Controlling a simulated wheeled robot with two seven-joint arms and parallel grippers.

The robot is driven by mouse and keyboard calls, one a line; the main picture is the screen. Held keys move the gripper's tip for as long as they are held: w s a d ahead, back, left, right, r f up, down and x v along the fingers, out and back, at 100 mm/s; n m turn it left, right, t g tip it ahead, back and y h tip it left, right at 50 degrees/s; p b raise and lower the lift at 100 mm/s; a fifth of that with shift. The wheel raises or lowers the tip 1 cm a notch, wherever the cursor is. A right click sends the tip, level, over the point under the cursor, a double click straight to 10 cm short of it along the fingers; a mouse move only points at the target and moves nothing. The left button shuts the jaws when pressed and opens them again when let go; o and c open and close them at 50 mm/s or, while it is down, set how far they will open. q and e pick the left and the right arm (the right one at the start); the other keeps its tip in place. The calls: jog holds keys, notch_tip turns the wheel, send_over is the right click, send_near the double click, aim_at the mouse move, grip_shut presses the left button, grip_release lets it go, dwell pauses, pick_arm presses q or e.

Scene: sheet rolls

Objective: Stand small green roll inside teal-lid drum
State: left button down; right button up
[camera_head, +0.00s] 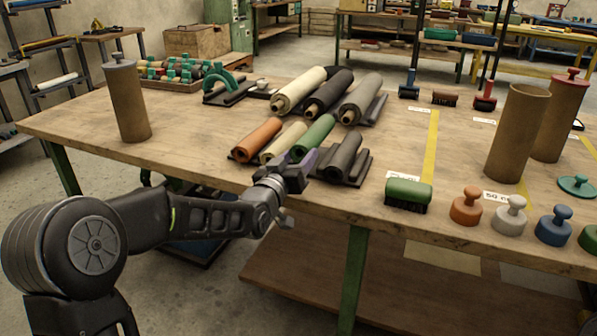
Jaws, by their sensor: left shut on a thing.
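The small green roll (316,137) lies in the front row of rolls, between a cream roll and a dark grey roll. My left gripper (298,164) is at its near end and shut on it; the fingers cover that end. I cannot tell whether the roll is lifted off its rest. An open brown drum (514,135) stands upright at the right of the table, with no lid on it. A teal lid (577,186) with a knob lies on the table to its right. My right gripper is out of view.
An orange roll (258,138), cream roll (283,143) and dark grey roll (343,156) lie close by. Larger rolls (328,92) lie behind. A red-lidded drum (561,117) stands beside the open drum.

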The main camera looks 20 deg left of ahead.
pick_arm(q)
jog(key=shift+f+b, duration=0.3)
jog(key=shift+f, duration=1.35)
jog(key=shift+f, duration=0.15)
jog(key=c, duration=0.6)
grip_release()
jog(key=s, duration=1.2)
jog(key=shift+a, duration=0.35)
jog(key=shift+f, duration=0.1)
